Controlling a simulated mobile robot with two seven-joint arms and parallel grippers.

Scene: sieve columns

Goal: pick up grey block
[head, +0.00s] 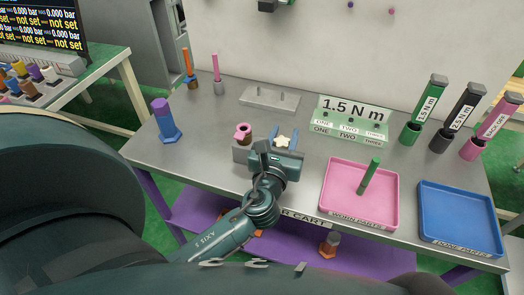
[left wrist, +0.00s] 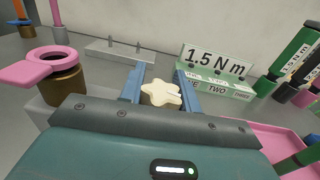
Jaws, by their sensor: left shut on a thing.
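A flat grey block with two pins (head: 269,98) lies farther back, apart from the gripper. My right gripper is not in view.
A pink tray (head: 331,204) with a green rod (head: 370,175) and a blue tray (head: 455,240) lie right. The green 1.5 N m stand (head: 347,117) is behind. Several labelled tools stand far right. A purple-and-blue post (head: 166,120) stands left.

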